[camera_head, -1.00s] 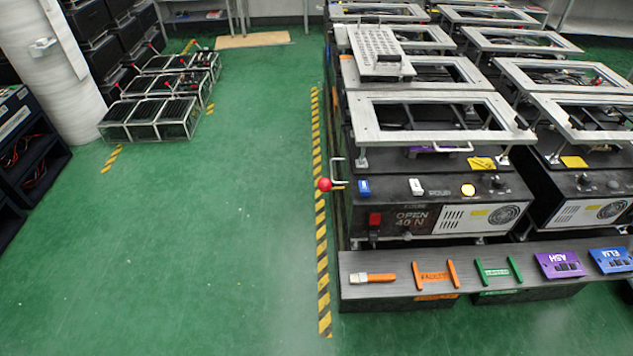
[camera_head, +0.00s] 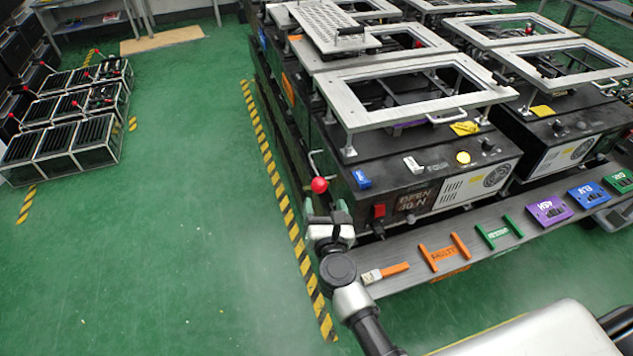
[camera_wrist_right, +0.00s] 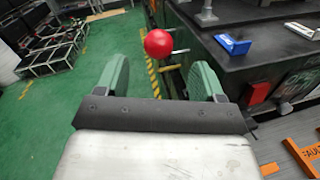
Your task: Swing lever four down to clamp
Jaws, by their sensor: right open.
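In the right wrist view the red knob (camera_wrist_right: 158,44) shows ahead, between and beyond the two green fingers. My right gripper (camera_head: 328,207) is open and empty, just in front of and below the knob in the head view. Its spread fingers also show in the right wrist view (camera_wrist_right: 160,80). I see no contact with the knob. My left gripper is not in view.
A grey shelf (camera_head: 520,227) along the fixture front holds a brush (camera_head: 385,272), orange and green handles, and purple and blue blocks. Yellow-black tape (camera_head: 275,175) runs along the fixture's left side. Open green floor (camera_head: 150,240) lies to the left.

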